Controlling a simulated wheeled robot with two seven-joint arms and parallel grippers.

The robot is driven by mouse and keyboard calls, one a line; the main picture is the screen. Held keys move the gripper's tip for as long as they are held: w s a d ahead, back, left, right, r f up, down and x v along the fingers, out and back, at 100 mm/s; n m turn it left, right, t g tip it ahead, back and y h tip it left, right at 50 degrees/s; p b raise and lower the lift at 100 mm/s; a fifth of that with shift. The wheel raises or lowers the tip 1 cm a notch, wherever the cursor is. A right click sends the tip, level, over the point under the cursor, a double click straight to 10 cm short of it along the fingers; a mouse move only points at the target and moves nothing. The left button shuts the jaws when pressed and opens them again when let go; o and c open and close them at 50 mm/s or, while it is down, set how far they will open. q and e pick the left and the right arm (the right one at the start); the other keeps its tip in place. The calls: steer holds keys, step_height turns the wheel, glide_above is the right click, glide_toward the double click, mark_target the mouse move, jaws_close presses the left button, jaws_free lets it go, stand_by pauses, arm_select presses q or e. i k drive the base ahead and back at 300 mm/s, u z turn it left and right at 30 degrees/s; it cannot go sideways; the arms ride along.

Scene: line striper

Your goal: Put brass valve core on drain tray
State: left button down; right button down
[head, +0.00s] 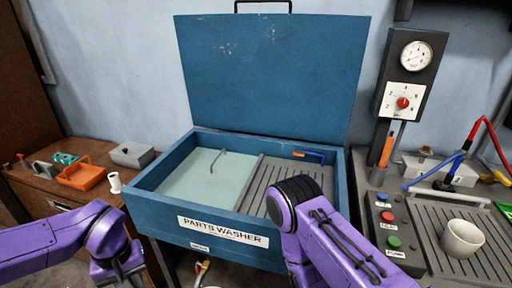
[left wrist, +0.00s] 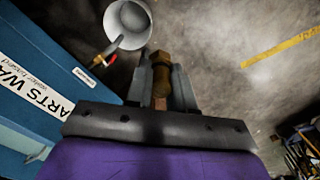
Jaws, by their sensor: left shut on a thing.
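The brass valve core (left wrist: 161,62) shows in the left wrist view, between the fingers of my left gripper (left wrist: 161,80), which is shut on it. The floor lies beyond it. In the head view my left wrist is low at the left, in front of the parts washer, and the valve core is not visible there. A grey ribbed tray surface (head: 270,180) fills the right half of the open washer. Another ribbed tray (head: 480,268) is on the right bench; I cannot tell which is the drain tray. My right arm reaches up before the washer; its gripper is not visible.
The blue parts washer (head: 210,233) has its lid (head: 270,75) up. A blue-and-orange brush (head: 312,156) lies at its back right. A white cup (head: 462,238) stands on the right tray. An orange bin (head: 82,177) is on the left bench.

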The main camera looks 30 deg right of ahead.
mark_target(481, 229)
steer(key=u, duration=0.65)
steer(key=k, duration=2)
steer(key=z, duration=2.55)
steer(key=i, duration=0.45)
steer(key=z, duration=0.05)
